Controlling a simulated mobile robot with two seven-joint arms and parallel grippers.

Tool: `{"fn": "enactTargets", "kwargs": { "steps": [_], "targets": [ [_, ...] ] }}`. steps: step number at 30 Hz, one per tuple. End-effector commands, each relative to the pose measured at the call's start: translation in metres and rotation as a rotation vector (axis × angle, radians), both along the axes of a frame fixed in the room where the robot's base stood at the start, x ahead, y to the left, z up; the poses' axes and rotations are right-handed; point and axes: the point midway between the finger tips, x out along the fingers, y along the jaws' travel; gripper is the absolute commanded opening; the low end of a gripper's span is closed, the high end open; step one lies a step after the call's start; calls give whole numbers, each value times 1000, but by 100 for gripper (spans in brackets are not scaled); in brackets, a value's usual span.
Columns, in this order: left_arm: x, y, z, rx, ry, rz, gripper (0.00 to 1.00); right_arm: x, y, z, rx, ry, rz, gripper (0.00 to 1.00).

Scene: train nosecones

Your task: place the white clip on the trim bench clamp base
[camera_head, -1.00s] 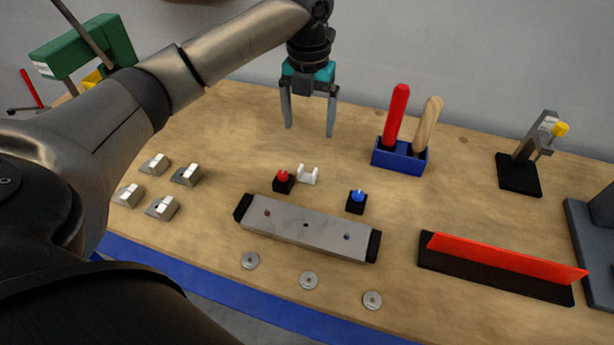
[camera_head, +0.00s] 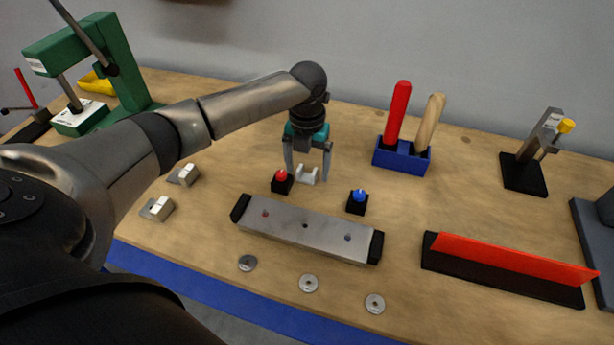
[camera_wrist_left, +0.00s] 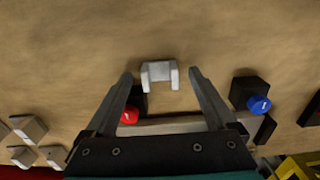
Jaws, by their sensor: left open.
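The white clip (camera_head: 307,174) is a small U-shaped piece on the wooden bench, between a red-knobbed black block and a blue-knobbed black block. My left gripper (camera_head: 307,177) is over the clip, open, with a finger on either side of it. In the left wrist view the clip (camera_wrist_left: 159,72) shows between the open fingertips (camera_wrist_left: 161,75), with gaps at both sides. A grey bar with black ends (camera_head: 305,226) lies in front of it. A clamp with a yellow tip on a black base (camera_head: 523,173) stands at the right. I cannot tell which is the clamp base.
The red-knobbed block (camera_head: 282,182) is close to the left finger; the blue-knobbed block (camera_head: 357,201) is right of the clip. A blue holder (camera_head: 401,157) with two handles stands behind. A red strip on a black base (camera_head: 505,268) lies at right. Several washers lie in front.

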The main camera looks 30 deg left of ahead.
Motion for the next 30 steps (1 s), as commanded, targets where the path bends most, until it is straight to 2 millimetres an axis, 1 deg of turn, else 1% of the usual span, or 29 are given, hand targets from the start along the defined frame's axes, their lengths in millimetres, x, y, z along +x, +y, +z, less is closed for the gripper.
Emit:
{"fn": "enactTargets", "kwargs": {
  "steps": [1, 3, 10, 30],
  "targets": [
    [-1, 0, -6, 1, 2, 0, 90, 0, 0, -2, 0, 0, 0, 50],
    [-1, 1, -10, 2, 1, 0, 90, 0, 0, -2, 0, 0, 0, 50],
    [0, 0, -10, 2, 0, -1, 90, 0, 0, -2, 0, 0, 0, 50],
    [0, 0, -9, 1, -1, 0, 15, 0, 0, -2, 0, 0, 0, 50]
  ]
}}
